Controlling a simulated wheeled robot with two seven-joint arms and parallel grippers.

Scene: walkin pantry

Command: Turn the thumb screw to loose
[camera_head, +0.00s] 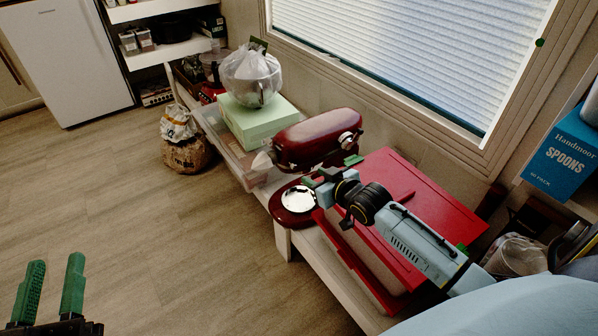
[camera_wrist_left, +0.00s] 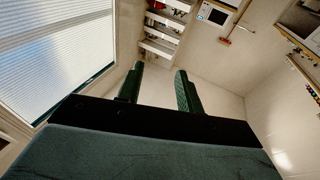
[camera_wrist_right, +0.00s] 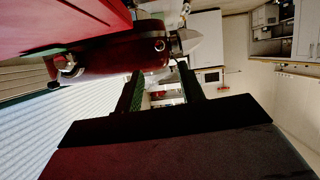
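I cannot tell for sure which is the thumb screw. My right gripper (camera_head: 331,172) is open and empty, close beside the mixer head. My left gripper (camera_head: 52,262) is open and empty over the floor, far from the mixer.
A large red box (camera_head: 425,205) lies under my right arm. A green box (camera_head: 257,128) bearing a bagged bowl (camera_head: 251,77) stands behind the mixer. A window (camera_head: 410,50) is to the right. A blue spoons box (camera_head: 562,155) is at far right.

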